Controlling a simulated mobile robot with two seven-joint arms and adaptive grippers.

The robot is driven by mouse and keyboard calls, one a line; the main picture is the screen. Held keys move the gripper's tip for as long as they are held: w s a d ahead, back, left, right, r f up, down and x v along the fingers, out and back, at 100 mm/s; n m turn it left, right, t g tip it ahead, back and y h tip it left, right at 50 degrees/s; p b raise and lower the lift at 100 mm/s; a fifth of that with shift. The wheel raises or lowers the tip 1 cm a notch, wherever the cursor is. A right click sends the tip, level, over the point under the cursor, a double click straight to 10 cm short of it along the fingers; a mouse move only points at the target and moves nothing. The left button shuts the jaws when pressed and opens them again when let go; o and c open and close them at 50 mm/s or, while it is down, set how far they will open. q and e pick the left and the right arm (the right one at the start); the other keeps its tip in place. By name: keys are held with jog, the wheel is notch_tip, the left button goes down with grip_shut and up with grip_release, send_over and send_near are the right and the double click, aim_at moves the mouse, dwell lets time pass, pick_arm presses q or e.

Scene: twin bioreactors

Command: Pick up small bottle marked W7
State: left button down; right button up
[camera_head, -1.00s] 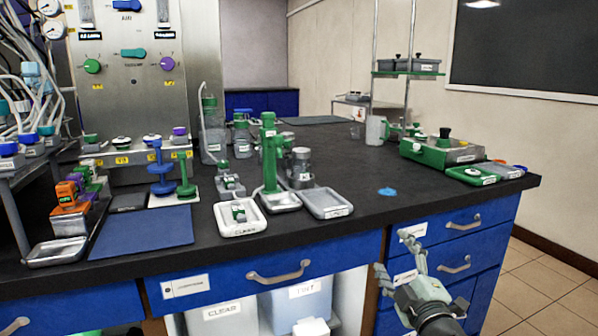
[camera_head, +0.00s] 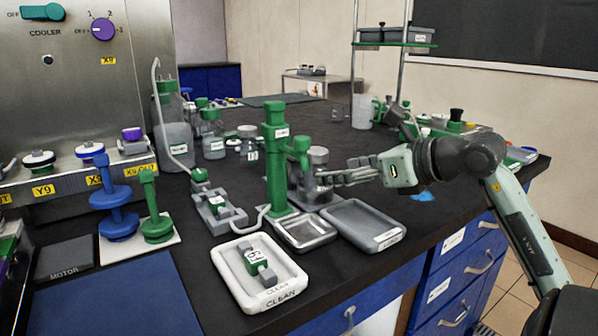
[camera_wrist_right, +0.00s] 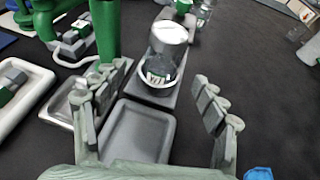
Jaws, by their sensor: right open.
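A small clear bottle with a grey cap (camera_wrist_right: 170,32) stands upright between my spread fingers in the right wrist view. Its white label seems to start with W; the rest is hard to read. In the head view the bottle (camera_head: 318,156) is partly hidden behind my right gripper (camera_head: 330,178). My right gripper is open, with its fingers reaching left toward the bottle; the right wrist view shows them (camera_wrist_right: 160,85) either side of it and apart from it. The bottle stands on a grey base behind a grey tray (camera_wrist_right: 140,130). My left gripper is out of view.
A green stand (camera_head: 277,155) rises close left of the bottle. A white tray marked CLEAN (camera_head: 232,270) holds a green-and-grey item. A metal tray (camera_head: 303,233) sits beside the grey tray. Larger bottles (camera_head: 174,135) stand behind. A blue patch (camera_head: 424,196) lies at right.

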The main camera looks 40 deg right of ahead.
jog(key=shift+w+f, duration=0.3)
jog(key=shift+w, duration=0.25)
jog(key=p+x, duration=0.1)
jog(key=x, duration=0.4)
jog(key=shift+w+d+f, duration=0.1)
jog(key=shift+f, duration=0.05)
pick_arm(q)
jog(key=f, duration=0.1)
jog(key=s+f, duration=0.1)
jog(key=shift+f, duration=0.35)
pick_arm(e)
jog(key=shift+c, duration=0.4)
jog(key=c, duration=1.2)
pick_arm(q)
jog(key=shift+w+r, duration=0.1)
pick_arm(e)
jog(key=shift+c, duration=0.4)
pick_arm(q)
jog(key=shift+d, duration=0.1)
